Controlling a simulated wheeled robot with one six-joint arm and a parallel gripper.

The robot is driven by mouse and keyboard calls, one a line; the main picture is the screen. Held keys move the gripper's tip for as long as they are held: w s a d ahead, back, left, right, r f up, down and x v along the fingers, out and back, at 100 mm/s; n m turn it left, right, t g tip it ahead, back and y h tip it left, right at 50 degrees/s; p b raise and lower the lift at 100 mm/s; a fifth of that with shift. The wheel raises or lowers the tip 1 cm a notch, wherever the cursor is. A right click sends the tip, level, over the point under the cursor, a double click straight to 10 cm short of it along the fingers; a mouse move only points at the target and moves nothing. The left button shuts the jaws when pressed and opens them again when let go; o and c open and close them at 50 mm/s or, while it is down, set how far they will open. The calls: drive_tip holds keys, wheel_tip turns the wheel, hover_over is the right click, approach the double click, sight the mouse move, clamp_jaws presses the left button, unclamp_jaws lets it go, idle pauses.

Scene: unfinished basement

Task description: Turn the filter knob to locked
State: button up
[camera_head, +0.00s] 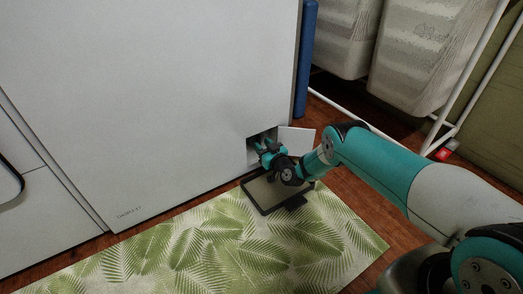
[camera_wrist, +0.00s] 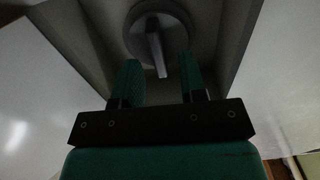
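The filter knob (camera_wrist: 157,43) is a round grey disc with a raised bar handle, set at the back of a recess. The bar stands close to upright, its lower end leaning slightly right in the wrist view. My gripper (camera_wrist: 161,72) is open, with one teal finger on each side of the bar's lower part and a visible gap to it. In the head view my gripper (camera_head: 266,143) reaches into the small opening low on the white appliance (camera_head: 170,80). The knob is hidden there. Any lock marking is too dark to read.
The opening's small white flap door (camera_head: 297,140) stands open on the right. A dark tray (camera_head: 257,200) lies below the opening on the leaf-patterned mat (camera_head: 200,250). A blue post (camera_head: 306,60) and white baskets (camera_head: 420,45) on a rack stand to the right.

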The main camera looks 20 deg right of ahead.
drive_tip(key=shift+b+x, duration=0.3)
drive_tip(key=shift+x, duration=0.45)
drive_tip(key=shift+d, duration=0.1)
clamp_jaws()
